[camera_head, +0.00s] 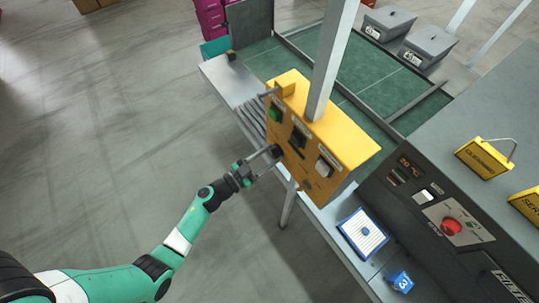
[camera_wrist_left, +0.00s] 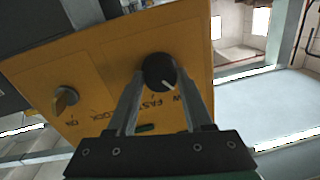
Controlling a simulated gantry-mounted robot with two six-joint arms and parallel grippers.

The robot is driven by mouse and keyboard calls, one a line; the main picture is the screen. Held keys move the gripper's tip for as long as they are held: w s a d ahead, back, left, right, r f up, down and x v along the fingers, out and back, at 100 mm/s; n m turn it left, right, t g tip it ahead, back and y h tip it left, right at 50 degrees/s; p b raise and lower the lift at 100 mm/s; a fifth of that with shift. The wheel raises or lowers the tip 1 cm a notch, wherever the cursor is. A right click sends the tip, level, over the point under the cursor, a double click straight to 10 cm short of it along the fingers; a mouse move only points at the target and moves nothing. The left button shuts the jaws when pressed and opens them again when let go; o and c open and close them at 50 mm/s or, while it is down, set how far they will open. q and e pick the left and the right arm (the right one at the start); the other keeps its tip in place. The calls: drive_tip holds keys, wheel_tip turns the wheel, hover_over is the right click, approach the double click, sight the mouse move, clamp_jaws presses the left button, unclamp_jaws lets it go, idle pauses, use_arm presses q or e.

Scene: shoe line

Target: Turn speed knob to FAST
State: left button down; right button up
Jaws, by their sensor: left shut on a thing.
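The yellow control box (camera_head: 345,140) hangs on a grey post, and my left arm reaches its front face from the left. In the left wrist view, the black round speed knob (camera_wrist_left: 158,70) sits on the yellow panel (camera_wrist_left: 110,60), with a white pointer line on its face. The printed word FAST and part of another label ending in W show below the knob. My left gripper (camera_wrist_left: 160,82) has its two fingers on either side of the knob, shut on it. In the head view the left gripper (camera_head: 272,156) meets the box face. My right gripper is not in view.
A key switch (camera_wrist_left: 66,99) with LOCK and ON labels is left of the knob. A grey machine with a red button (camera_head: 451,226) stands right; a blue-edged pad (camera_head: 343,222) lies on the bench.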

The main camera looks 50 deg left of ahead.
use_arm(q)
drive_tip(key=shift+m, duration=0.3)
drive_tip(key=m, duration=0.2)
drive_tip(key=shift+m, duration=0.4)
drive_tip(key=m+b, duration=0.1)
drive_tip(key=m, duration=0.2)
drive_tip(key=shift+f+m, duration=0.15)
drive_tip(key=shift+m, duration=0.15)
drive_tip(key=m+b, duration=0.1)
drive_tip(key=m, duration=0.3)
drive_tip(key=shift+m+t+h, duration=0.3)
drive_tip(key=shift+h, duration=0.1)
drive_tip(key=shift+m+b, duration=0.3)
drive_tip(key=shift+m, duration=1.1)
drive_tip(key=shift+c, duration=1.5)
unclamp_jaws()
